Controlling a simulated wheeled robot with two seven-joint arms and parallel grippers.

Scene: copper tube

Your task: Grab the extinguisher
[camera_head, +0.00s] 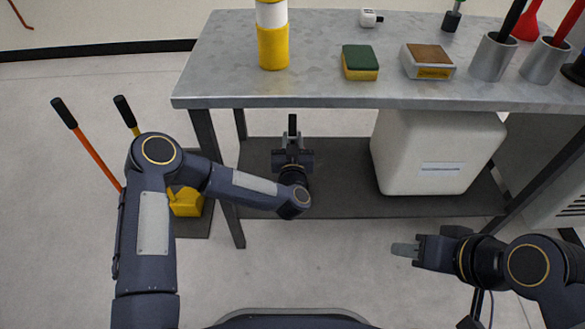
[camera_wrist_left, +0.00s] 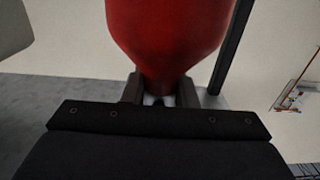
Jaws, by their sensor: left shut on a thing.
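The extinguisher (camera_wrist_left: 168,35) shows in the left wrist view as a red, rounded body that tapers toward my left gripper (camera_wrist_left: 160,98). My left gripper is shut on its narrow end, between the two dark fingers. In the head view my left gripper (camera_head: 292,128) reaches under the tabletop, over the lower shelf; I cannot make out the red body there. My right gripper (camera_head: 403,250) is at the lower right of the head view, in front of the table and away from the extinguisher. I see its fingers side-on and cannot tell their opening.
The metal tabletop (camera_head: 330,92) overhangs my left gripper. A white container (camera_head: 436,150) stands on the lower shelf (camera_head: 345,205) to its right. A yellow-and-white cylinder (camera_head: 273,45), sponge (camera_head: 360,62) and cups (camera_head: 492,57) stand on top.

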